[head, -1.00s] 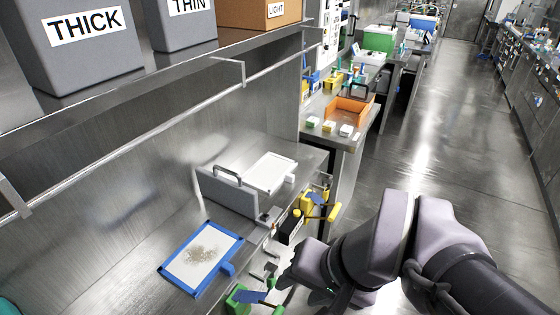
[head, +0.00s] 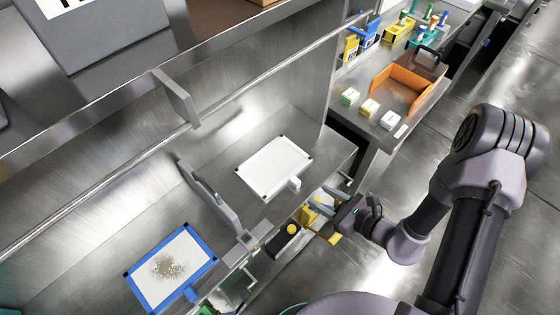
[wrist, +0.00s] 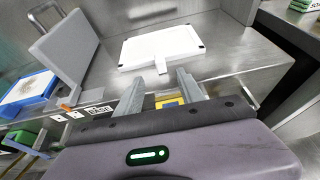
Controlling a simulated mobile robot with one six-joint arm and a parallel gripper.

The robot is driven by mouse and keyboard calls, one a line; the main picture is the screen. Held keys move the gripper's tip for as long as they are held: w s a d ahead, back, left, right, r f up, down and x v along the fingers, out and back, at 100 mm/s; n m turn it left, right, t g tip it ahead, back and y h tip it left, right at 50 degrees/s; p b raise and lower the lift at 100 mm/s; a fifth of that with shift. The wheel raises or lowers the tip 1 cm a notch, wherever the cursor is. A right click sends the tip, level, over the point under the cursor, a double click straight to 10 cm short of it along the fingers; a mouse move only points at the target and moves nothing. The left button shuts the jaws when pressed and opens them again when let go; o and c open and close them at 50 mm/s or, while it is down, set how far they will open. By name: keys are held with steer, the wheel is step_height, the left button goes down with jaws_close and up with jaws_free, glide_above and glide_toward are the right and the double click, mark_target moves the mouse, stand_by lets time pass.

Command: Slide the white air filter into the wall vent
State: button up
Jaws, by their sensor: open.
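The white air filter (head: 275,165) is a flat white panel with dark corners and a small white tab on its front edge. It lies flat on the steel bench, and it also shows in the wrist view (wrist: 160,45). My gripper (head: 322,197) is at the bench's front edge, below and right of the filter. In the wrist view my gripper (wrist: 158,88) has its two fingers apart and empty, with the white tab just beyond them; I see no contact. I cannot make out a wall vent in either view.
A blue-framed panel with brown dirt (head: 168,270) lies left of the white filter. A grey upright plate with a handle (head: 208,200) stands between them. Yellow tools (head: 312,218) hang at the bench front. An overhead rail (head: 235,100) crosses above the bench.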

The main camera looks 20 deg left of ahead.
mark_target(299, 183)
steer(key=b+x, duration=0.2)
steer(key=x, duration=0.8)
steer(key=shift+r+b, duration=0.1)
steer(key=shift+b, duration=0.25)
steer(key=shift+w+a, duration=0.2)
steer(key=shift+a, duration=0.15)
jaws_close()
